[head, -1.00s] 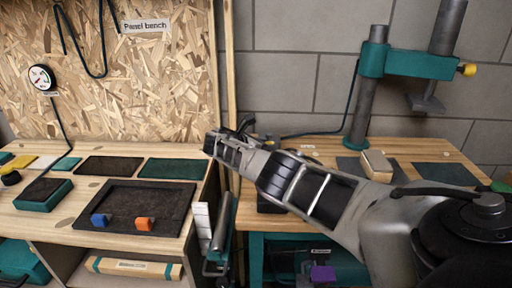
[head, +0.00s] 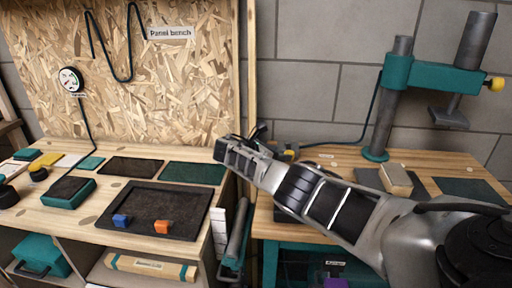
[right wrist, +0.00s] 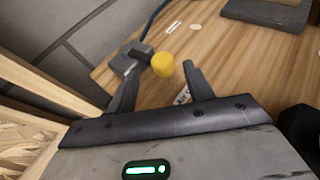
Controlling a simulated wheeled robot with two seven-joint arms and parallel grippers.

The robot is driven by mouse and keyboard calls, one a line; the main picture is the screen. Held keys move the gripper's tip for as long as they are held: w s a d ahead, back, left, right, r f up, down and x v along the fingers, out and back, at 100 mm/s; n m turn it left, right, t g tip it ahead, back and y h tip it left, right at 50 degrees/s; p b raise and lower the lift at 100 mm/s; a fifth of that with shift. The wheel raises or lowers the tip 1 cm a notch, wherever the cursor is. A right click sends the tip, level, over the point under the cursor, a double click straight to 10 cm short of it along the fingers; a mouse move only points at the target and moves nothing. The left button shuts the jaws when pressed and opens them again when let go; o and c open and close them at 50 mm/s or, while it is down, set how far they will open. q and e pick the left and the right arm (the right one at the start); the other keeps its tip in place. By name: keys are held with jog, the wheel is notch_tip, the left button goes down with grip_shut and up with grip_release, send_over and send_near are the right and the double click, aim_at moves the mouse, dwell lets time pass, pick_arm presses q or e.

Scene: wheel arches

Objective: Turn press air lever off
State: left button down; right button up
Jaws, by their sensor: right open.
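The press air lever, a grey fitting (right wrist: 130,61) with a yellow knob (right wrist: 163,65), sits on the wooden press bench in the right wrist view. In the head view a small yellow part (head: 292,150) shows just beyond my right gripper (head: 258,132), which partly hides that spot. My right gripper's two fingers (right wrist: 160,84) are open and spread. The knob appears between and beyond the fingertips, with nothing gripped. I cannot tell whether it touches a finger. A small label is partly hidden by the right-hand finger. My left gripper is not in view.
The teal press (head: 398,72) stands at the back of the right bench, with a tan block (head: 396,179) in front. The panel bench (head: 78,224) at left holds a dark tray (head: 190,222) with blue and orange pieces. A wooden post (head: 250,60) stands between benches.

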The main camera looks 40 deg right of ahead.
jog(key=p+v, duration=0.1)
jog(key=v, duration=1.1)
jog(key=shift+r, duration=0.15)
jog(key=shift+a, duration=0.1)
